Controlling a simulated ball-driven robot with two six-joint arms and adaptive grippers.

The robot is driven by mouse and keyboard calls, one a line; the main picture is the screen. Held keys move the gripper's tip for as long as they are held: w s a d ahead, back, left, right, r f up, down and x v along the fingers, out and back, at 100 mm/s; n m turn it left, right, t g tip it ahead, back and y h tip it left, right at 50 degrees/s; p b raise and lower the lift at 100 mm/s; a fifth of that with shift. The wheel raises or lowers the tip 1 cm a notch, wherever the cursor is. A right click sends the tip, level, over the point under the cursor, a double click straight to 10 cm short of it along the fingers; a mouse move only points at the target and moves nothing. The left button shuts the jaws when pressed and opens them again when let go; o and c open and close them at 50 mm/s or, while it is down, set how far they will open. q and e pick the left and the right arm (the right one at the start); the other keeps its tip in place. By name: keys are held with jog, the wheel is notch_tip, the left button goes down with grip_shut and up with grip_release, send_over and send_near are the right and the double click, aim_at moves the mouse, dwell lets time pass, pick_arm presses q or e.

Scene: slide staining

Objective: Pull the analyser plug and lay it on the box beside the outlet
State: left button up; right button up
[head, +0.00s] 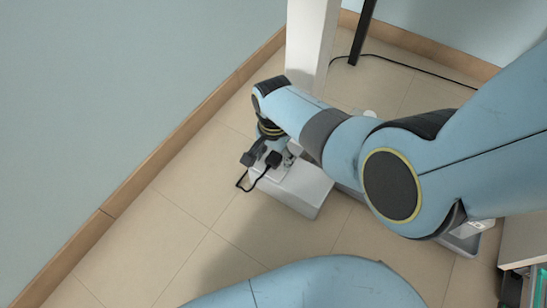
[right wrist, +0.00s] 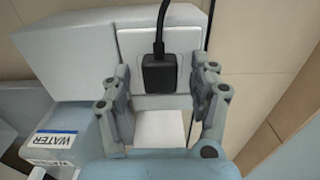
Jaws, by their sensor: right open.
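The black analyser plug (right wrist: 160,74) sits against the white outlet plate (right wrist: 189,42) in the right wrist view. Its black cord runs up from it; a loop of cord (head: 241,184) shows in the head view. My right gripper (right wrist: 163,82) is open, with one finger on each side of the plug. I cannot tell whether the fingers touch it. In the head view my right gripper (head: 262,157) is over the far left end of a white box (head: 300,192) on the floor, and the arm hides part of it. A pale box (right wrist: 70,52) stands beside the outlet in the wrist view.
A container with a WATER label (right wrist: 56,138) is at the lower left of the wrist view. A white post (head: 311,45) stands behind the arm. A wall with a wooden skirting (head: 150,165) runs along the left. Tiled floor in front is clear.

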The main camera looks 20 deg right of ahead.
aim_at(274, 157)
pick_arm(q)
jog(key=shift+r, duration=0.15)
pick_arm(e)
grip_shut()
dwell(0.4)
pick_arm(q)
jog(key=shift+r, duration=0.1)
pick_arm(e)
jog(key=shift+r, duration=0.1)
pick_arm(q)
notch_tip(274, 157, up, 7)
jog(key=t+p, duration=0.1)
jog(key=p, duration=0.4)
pick_arm(e)
jog(key=shift+r, duration=2.95)
pick_arm(q)
jog(key=shift+w, duration=0.1)
